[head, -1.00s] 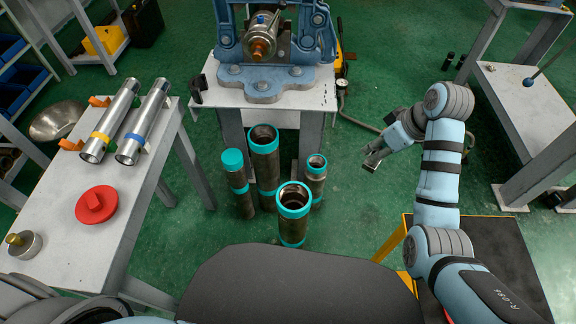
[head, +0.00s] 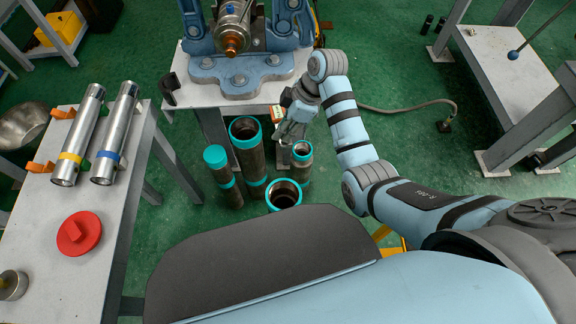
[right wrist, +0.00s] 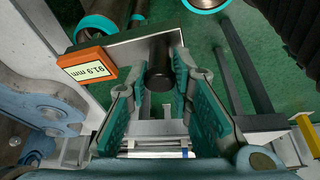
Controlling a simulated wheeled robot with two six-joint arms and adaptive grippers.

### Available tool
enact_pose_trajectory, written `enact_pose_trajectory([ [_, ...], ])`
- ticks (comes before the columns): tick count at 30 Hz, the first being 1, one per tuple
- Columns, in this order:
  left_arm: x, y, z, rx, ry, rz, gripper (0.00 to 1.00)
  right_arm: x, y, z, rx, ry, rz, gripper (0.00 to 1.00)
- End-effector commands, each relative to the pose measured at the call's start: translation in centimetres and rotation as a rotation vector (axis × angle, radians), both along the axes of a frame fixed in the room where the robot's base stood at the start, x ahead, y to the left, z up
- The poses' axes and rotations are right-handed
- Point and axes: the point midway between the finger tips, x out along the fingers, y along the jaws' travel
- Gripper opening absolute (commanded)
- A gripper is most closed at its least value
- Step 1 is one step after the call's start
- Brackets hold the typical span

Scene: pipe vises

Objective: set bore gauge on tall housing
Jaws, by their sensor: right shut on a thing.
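The bore gauge (right wrist: 88,68) has an orange display box reading 91.9 mm, a grey plate and a black cylinder. My right gripper (right wrist: 162,92) is shut on it, with the black cylinder between the fingers. In the head view the orange box (head: 277,113) shows beside my right gripper (head: 284,131), above the floor pipes. The tall housing (head: 248,152), a dark pipe with a teal rim and open top, stands on the floor just left of the gripper. The gauge appears apart from its rim. My left gripper is out of view.
A teal-capped pipe (head: 222,177), a necked pipe (head: 302,166) and a front pipe (head: 284,196) stand around the tall housing. The vise table (head: 187,88) is behind. The left table (head: 45,222) holds two silver tubes (head: 80,135) and a red cap (head: 79,234).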

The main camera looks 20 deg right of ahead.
Motion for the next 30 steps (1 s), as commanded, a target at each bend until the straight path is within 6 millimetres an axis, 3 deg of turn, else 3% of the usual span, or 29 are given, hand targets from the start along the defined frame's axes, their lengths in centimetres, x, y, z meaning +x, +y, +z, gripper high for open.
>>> enact_pose_trajectory([
  [1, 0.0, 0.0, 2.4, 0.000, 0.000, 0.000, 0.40, -1.6, 0.0, -0.1, 0.001, 0.011, 0.123, 0.00],
  [3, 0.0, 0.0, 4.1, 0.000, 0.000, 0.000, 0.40, -3.9, 0.2, -1.7, 0.006, 0.011, 0.328, 0.00],
  [7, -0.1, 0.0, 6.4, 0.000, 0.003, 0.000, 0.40, -8.2, 0.3, -4.4, 0.010, 0.008, 0.652, 0.00],
  [11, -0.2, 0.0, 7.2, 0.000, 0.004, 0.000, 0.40, -10.7, 0.2, -6.0, 0.008, 0.002, 0.822, 0.00],
  [17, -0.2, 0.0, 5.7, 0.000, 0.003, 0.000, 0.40, -11.2, 0.0, -7.8, 0.007, -0.002, 0.857, 0.00],
  [30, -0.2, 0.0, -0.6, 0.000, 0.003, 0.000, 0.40, -11.3, -0.1, -13.8, 0.007, -0.001, 0.854, 0.00],
])
